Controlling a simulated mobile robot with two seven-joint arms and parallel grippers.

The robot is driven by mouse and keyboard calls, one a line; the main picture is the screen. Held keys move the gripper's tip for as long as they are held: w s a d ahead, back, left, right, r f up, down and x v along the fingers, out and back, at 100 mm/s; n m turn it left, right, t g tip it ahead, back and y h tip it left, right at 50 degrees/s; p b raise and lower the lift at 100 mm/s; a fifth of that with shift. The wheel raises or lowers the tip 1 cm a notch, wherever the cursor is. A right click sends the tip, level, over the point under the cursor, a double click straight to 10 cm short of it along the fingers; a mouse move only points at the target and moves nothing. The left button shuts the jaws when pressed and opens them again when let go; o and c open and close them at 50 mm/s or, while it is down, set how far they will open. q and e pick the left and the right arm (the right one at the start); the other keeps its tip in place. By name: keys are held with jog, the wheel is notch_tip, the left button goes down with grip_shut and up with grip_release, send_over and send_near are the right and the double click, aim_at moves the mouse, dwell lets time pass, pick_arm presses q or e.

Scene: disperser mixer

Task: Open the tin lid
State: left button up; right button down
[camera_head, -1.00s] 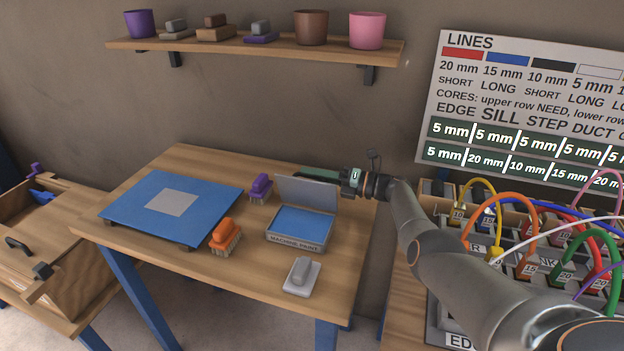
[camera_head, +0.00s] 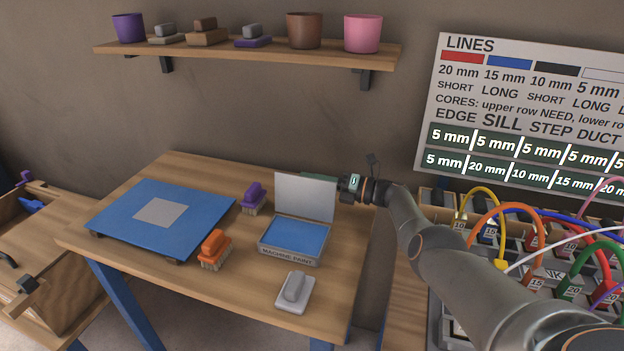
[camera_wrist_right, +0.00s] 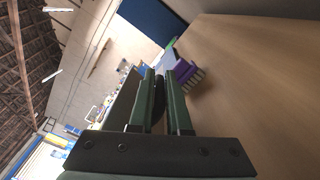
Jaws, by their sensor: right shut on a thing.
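The tin (camera_head: 292,257), labelled "MACHINE PAINT", stands on the wooden table with blue showing inside it. Its grey lid (camera_head: 305,200) stands up steeply along the tin's back edge, and the tin is open. My right gripper (camera_head: 318,178) is at the back of the lid, reaching in from the right, with its fingers partly hidden behind the lid. In the right wrist view its green fingers (camera_wrist_right: 160,85) are closed together on the lid; the exact contact is hard to see. My left gripper is not in view.
An orange brush (camera_head: 214,249), a purple brush (camera_head: 253,198), a grey-handled block (camera_head: 295,290) and a blue board (camera_head: 190,225) lie around the tin on the table (camera_head: 130,262). Coloured cables (camera_head: 487,222) are at the right. A shelf (camera_head: 240,55) is above.

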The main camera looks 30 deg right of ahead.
jog(key=shift+s+a+f+g, duration=0.15)
jog(key=shift+a+f, duration=0.05)
jog(key=shift+f, duration=0.2)
jog(key=shift+s+a+f+g, duration=0.1)
jog(key=shift+a+f+g, duration=0.1)
jog(key=shift+f, duration=0.2)
jog(key=c, duration=0.9)
grip_release()
jog(key=shift+d, duration=0.1)
jog(key=shift+s+d+r+p, duration=0.1)
jog(key=shift+s+d+p, duration=0.1)
jog(key=shift+p, duration=0.1)
jog(key=p+v, duration=0.2)
jog(key=v, duration=0.5)
jog(key=shift+d+r+p, duration=0.1)
jog(key=shift+p, duration=0.25)
jog(key=shift+w+r, duration=0.1)
